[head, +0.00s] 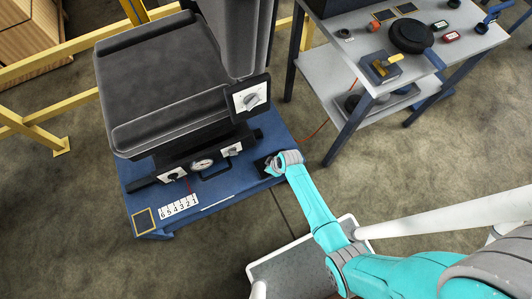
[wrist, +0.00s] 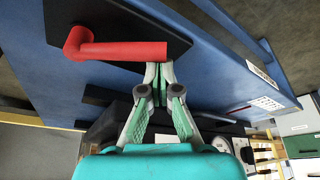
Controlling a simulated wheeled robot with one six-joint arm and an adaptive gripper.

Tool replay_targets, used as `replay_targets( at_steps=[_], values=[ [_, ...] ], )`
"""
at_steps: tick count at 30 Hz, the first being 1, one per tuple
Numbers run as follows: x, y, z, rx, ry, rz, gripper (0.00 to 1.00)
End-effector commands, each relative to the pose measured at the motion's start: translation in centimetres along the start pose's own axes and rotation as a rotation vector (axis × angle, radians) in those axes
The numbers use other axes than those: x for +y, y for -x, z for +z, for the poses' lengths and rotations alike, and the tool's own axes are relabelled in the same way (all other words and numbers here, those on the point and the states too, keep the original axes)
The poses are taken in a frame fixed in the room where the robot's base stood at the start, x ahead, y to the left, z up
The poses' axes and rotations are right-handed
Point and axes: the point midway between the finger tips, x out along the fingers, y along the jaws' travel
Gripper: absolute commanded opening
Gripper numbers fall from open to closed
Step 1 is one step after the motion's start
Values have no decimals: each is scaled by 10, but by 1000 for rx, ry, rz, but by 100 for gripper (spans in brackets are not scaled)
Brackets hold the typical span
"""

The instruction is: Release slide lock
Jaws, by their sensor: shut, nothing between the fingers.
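A red L-shaped lever (wrist: 122,51) sits on a black plate (wrist: 75,17) on the blue platform in the wrist view. I cannot tell for sure whether this lever is the slide lock. My gripper (wrist: 159,68) is shut and empty, its fingertips right at the free end of the lever's bar. Whether they touch it I cannot tell. In the head view my gripper (head: 270,167) is at the right side of the blue platform (head: 226,203), beside the seat (head: 158,75). The lever is hidden there behind my arm.
A gauge (head: 202,164), knob panels and a dark pull handle (head: 216,173) are under the seat's front edge. A number strip (head: 179,206) lies on the platform. A dial panel (head: 250,97) is at the seat's right. A grey workbench (head: 446,52) stands at the upper right.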

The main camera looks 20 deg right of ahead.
Motion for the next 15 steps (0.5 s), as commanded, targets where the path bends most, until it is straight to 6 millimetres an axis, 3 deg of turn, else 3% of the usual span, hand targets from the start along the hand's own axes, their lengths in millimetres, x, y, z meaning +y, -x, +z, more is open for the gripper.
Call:
replay_targets(
  at_steps=[15],
  values=[
    [5, 14, 39, -1, 457, -169, 0]
  ],
)
